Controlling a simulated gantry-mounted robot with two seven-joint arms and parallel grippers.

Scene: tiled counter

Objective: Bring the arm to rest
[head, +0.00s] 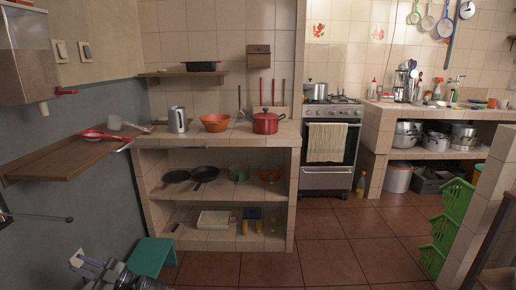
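My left gripper (77,262) shows at the bottom left of the head view, low beside the grey wall and left of a green stool (151,256). It is small and partly cut off by the lower edge of the picture, so I cannot tell whether its fingers are apart. I see nothing held in it. My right gripper is not in view.
A wooden wall shelf (62,162) with a red utensil juts out above the gripper. Green crates (447,229) stand right. The middle floor is clear.

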